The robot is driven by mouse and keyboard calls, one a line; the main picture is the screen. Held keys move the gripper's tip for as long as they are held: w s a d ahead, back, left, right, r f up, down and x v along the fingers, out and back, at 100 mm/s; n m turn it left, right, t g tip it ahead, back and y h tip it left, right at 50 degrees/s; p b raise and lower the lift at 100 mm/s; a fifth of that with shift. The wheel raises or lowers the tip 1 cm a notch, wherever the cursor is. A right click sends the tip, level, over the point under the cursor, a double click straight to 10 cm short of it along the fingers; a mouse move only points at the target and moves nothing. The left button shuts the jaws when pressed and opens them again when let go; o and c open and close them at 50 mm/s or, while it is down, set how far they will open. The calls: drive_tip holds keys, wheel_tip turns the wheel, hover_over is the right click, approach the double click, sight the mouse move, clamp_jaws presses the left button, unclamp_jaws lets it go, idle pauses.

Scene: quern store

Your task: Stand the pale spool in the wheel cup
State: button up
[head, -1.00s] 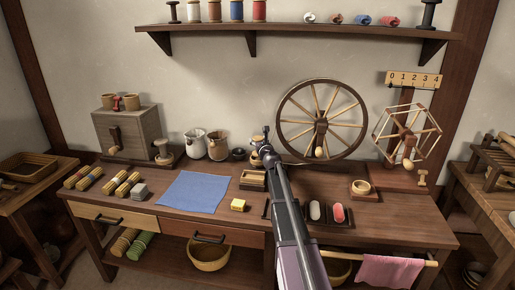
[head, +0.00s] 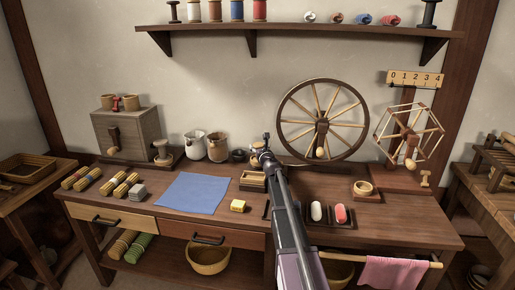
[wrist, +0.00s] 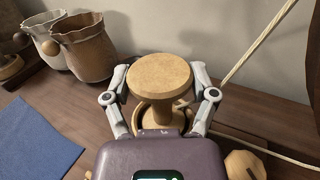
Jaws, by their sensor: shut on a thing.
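The pale spool (wrist: 160,75) is in the wrist view, its round tan top flange facing the camera and its narrower stem below. My gripper (wrist: 162,105) is shut on it, with a finger on each side. A wooden ring-shaped rim, seemingly the wheel cup (wrist: 143,117), shows beneath the flange. The flange and my gripper hide much of it, so I cannot tell whether the spool's foot is inside or above it. In the head view my gripper (head: 262,150) is at the table's back, left of the spinning wheel (head: 283,125), and largely hides spool and cup.
Two pots (wrist: 85,48) stand left of my gripper.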

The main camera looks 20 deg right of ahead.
drive_tip(key=o, duration=1)
drive_tip(key=shift+o, duration=0.2)
drive_tip(key=shift+r+p, duration=0.35)
drive_tip(key=shift+p, duration=0.1)
drive_tip(key=s+a, duration=0.1)
drive_tip(key=s, duration=1.1)
drive_tip(key=shift+a, duration=0.2)
drive_tip(key=shift+s+f, duration=0.1)
